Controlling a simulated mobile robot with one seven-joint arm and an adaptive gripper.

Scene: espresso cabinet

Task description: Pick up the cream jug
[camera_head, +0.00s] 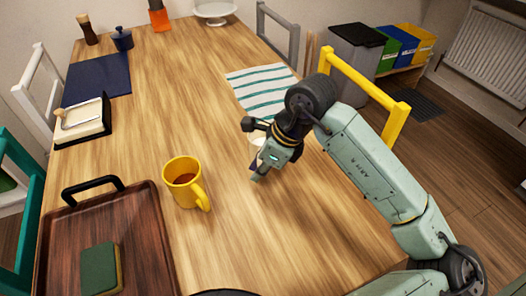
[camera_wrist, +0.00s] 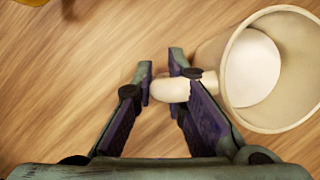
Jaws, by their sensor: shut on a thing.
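The cream jug (camera_wrist: 232,85) is a pale cream-coloured vessel with white liquid in it, at the right of the wrist view. Its handle (camera_wrist: 168,91) lies between the fingers of my gripper (camera_wrist: 161,72), which is shut on it. In the head view, my gripper (camera_head: 257,152) is low over the middle of the table and hides most of the jug (camera_head: 256,139). I cannot tell whether the jug touches the table.
A yellow mug (camera_head: 183,178) with brown drink stands to the left of my gripper. A wooden tray (camera_head: 145,222) with a green-covered block is at the lower left. A striped cloth (camera_head: 250,77) lies behind. A yellow chair (camera_head: 372,86) stands at the right edge.

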